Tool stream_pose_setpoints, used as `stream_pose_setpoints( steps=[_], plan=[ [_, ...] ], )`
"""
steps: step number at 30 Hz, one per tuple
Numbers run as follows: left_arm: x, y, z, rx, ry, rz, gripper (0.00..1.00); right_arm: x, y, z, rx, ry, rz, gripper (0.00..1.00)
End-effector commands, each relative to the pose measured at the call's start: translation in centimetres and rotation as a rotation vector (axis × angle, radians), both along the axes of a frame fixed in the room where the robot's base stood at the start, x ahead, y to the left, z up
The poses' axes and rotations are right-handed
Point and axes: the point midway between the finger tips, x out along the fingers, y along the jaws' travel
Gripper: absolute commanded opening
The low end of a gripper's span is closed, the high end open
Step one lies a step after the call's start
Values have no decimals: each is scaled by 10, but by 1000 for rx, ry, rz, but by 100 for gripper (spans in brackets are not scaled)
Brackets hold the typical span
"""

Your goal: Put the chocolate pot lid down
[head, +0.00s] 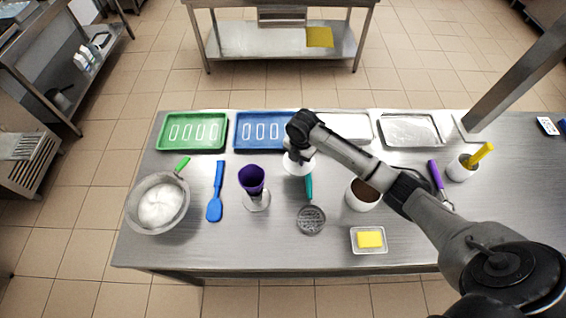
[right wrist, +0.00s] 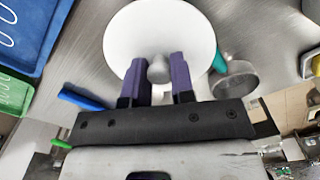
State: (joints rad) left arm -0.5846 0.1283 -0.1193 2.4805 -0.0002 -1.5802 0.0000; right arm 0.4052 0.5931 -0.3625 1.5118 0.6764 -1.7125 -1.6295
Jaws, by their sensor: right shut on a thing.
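The chocolate pot lid (head: 297,168) is a white disc with a grey knob. In the right wrist view the lid (right wrist: 160,30) lies flat across the fingers' end. My right gripper (right wrist: 160,75) is shut on its knob, with a purple finger on each side. In the head view my right gripper (head: 299,150) is above the lid and partly hides it. I cannot tell whether the lid touches the table. The white chocolate pot (head: 361,197) stands uncovered to the right, brown inside, partly behind my arm. My left gripper is not in view.
The steel table (head: 285,250) holds a green tray (head: 195,146), a blue tray (head: 243,147), a purple cup (head: 251,180) left of the lid, a teal-handled strainer (head: 311,220) just in front, a blue spatula (head: 214,208), a bowl (head: 140,220) and a yellow block (head: 370,239).

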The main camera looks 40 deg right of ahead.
Motion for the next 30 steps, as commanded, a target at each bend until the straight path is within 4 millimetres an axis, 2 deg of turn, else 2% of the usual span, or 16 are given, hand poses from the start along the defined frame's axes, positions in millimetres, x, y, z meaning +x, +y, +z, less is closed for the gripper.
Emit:
stream_pose_setpoints(
  steps=[3, 10, 16, 24, 30],
  plan=[
    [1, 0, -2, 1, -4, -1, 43, 22, 12, -14, 4, 1, -1, 1],
    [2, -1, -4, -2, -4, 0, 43, 45, 22, -30, -1, 2, 0, 1],
    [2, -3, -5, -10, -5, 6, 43, 50, 25, -36, -1, 2, 2, 1],
    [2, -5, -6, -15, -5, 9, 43, 50, 25, -68, 0, 3, 1, 1],
    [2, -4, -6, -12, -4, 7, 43, 50, 24, -74, -1, 1, 1, 1]
  ],
)
